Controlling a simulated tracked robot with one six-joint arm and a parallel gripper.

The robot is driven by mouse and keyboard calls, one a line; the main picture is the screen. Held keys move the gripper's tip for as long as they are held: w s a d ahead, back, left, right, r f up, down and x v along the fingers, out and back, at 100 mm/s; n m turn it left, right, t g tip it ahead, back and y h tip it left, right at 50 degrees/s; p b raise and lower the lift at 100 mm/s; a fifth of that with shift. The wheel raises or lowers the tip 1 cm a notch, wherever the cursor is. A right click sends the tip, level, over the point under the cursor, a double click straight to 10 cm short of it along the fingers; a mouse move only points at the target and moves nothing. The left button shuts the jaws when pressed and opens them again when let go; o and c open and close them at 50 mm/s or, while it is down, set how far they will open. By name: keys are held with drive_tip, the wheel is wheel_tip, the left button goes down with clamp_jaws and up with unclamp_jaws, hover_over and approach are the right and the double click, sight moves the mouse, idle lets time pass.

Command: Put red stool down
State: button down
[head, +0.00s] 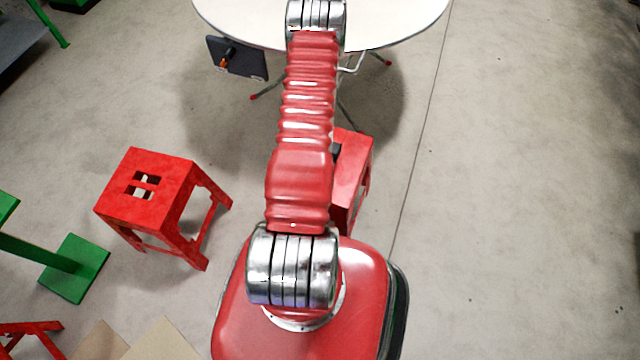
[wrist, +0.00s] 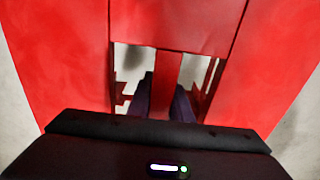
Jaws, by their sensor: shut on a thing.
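A red stool (head: 355,170) shows in the head view just right of my arm, which hides much of it. In the wrist view its red seat (wrist: 70,70) fills most of the picture, with two slots and a narrow bar (wrist: 166,75) between them. My gripper (wrist: 163,95) has its dark fingers in the slots, one on each side of the bar, and is shut on it. Only a small dark part of my gripper shows beside the stool in the head view. I cannot tell whether the stool's feet touch the floor.
Another red stool (head: 150,190) stands on the floor to the left. A green stand (head: 75,268) is at the far left. A white round table (head: 400,20) stands at the top, with a dark panel (head: 237,58) at its left edge. The floor (head: 500,200) to the right is clear.

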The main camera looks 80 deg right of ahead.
drive_tip(key=shift+f, duration=2.5)
drive_tip(key=shift+f, duration=2.15)
drive_tip(key=c, duration=1.6)
unclamp_jaws()
drive_tip(key=shift+r, duration=6.05)
